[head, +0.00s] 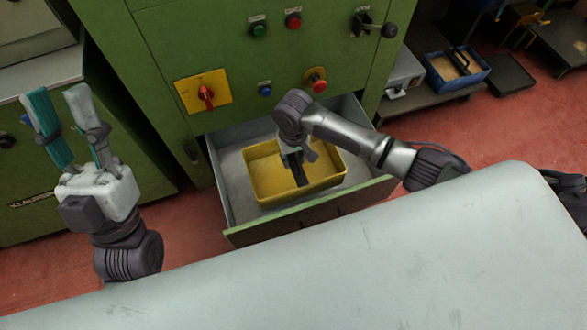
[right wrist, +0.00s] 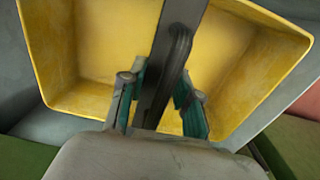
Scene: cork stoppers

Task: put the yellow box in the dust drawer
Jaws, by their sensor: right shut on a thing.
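The yellow box (head: 259,186) is an open-topped tray inside the pulled-out dust drawer (head: 225,190) of the green machine. Whether its base touches the drawer floor cannot be told. My right gripper (head: 298,172) points down into the box, shut on a dark grey bar that looks like the box's handle. In the right wrist view the bar (right wrist: 181,30) runs between the teal-padded fingers, with the yellow box (right wrist: 105,40) behind it. The fingers hide part of the bar. My left gripper (head: 58,95) is raised at the left, open and empty, away from the drawer.
The green machine's front (head: 160,60) carries a red switch on a yellow plate (head: 204,91), buttons and a lever (head: 375,25). A pale grey surface (head: 400,260) fills the foreground. A blue box (head: 457,68) stands on a low shelf at right. Red floor (head: 440,125) shows between.

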